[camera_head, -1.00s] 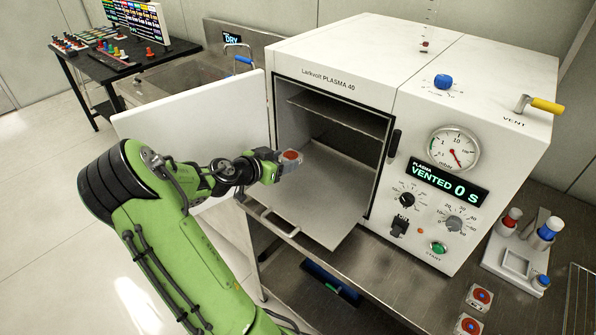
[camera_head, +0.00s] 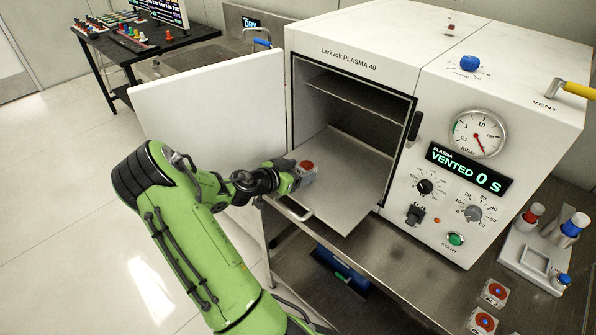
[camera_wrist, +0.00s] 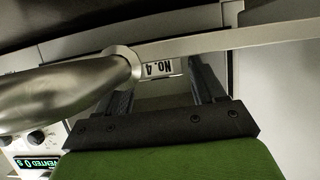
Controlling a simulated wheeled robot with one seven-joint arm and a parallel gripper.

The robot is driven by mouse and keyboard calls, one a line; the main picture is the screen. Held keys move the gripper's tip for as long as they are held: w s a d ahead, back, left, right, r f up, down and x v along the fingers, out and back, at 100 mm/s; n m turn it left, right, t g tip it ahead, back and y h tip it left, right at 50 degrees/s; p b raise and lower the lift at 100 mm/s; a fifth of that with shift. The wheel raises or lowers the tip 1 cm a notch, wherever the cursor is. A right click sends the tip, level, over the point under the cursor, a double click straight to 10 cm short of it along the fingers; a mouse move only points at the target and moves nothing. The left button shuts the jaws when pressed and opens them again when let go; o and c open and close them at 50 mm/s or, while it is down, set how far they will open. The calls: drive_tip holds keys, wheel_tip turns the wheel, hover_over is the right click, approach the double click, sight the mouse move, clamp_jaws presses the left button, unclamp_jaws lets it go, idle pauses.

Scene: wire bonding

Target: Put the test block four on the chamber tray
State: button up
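Test block four is a small pale block with a red round top (camera_head: 307,167). Its "No. 4" label (camera_wrist: 161,68) shows upside down in the wrist view. My gripper (camera_head: 303,175) is shut on the block, with a dark finger on each side of it. The chamber tray (camera_head: 345,208) is a grey metal plate sticking out of the open plasma chamber, with a bar handle (camera_head: 290,211) at its front. In the head view, the gripper and block appear over the tray's front left part. I cannot tell whether the block touches the tray.
The white chamber door (camera_head: 215,105) stands open, left of the gripper. An inner shelf (camera_head: 355,96) is above the tray. Two more red-topped blocks (camera_head: 494,292) (camera_head: 483,321) lie on the steel bench at right, near a white holder (camera_head: 530,255) with bottles.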

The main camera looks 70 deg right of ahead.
drive_tip(key=shift+o, duration=0.5)
drive_tip(key=shift+r, duration=0.1)
